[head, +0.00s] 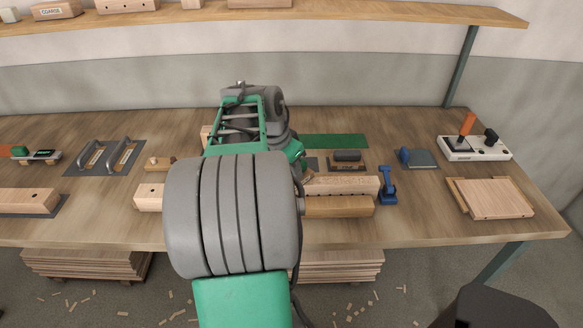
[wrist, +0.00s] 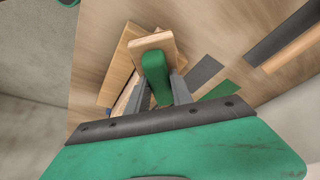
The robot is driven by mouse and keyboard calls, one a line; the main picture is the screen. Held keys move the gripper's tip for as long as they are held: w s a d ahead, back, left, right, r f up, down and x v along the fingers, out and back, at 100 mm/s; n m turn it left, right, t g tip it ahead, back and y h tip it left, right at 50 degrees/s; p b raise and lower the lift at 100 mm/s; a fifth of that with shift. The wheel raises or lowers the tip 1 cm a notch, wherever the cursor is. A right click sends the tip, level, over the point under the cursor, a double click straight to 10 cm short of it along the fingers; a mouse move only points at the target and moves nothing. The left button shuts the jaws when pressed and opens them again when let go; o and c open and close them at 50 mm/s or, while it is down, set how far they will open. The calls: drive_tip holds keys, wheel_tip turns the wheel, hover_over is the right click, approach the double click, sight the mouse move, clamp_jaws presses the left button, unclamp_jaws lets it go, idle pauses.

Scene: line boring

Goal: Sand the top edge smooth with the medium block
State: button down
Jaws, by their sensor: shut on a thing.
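My gripper (wrist: 163,92) is shut on the green grip of a sanding block (wrist: 155,72) with a pale wooden end. I cannot read a grade on it. In the head view my arm hides the gripper and the held block. A long pale wooden beam (head: 342,186) with small holes lies along the front of the bench, a browner bar (head: 338,206) before it. The beam's left end shows past my arm. In the wrist view wood (wrist: 117,68) lies behind the block; whether they touch cannot be told.
A blue clamp (head: 388,187) stands at the beam's right end. Behind are a dark-topped block (head: 348,157), a bare green mat (head: 335,141) and a blue-knobbed item on a grey mat (head: 420,159). A wooden board (head: 490,198) and a white control box (head: 475,149) sit at right.

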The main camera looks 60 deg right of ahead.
drive_tip(key=shift+s+d+r+b, duration=0.15)
drive_tip(key=shift+s+d, duration=1.05)
drive_tip(key=shift+s, duration=1.15)
drive_tip(key=shift+s+d+b, duration=0.1)
drive_tip(key=shift+s+d, duration=1.15)
drive_tip(key=shift+s, duration=1.15)
drive_tip(key=shift+s+d+r+b, duration=0.15)
drive_tip(key=shift+s+d, duration=1.05)
drive_tip(key=shift+s, duration=1.15)
drive_tip(key=shift+s+f, duration=0.1)
drive_tip(key=shift+s+d+f, duration=0.1)
drive_tip(key=shift+s+d, duration=0.3)
drive_tip(key=shift+s, duration=0.3)
drive_tip(key=shift+s+d+r, duration=0.1)
drive_tip(key=shift+s+d, duration=0.25)
drive_tip(key=shift+s, duration=0.4)
drive_tip(key=shift+s+d+f, duration=0.1)
drive_tip(key=shift+s+d, duration=0.3)
drive_tip(key=shift+s, duration=0.3)
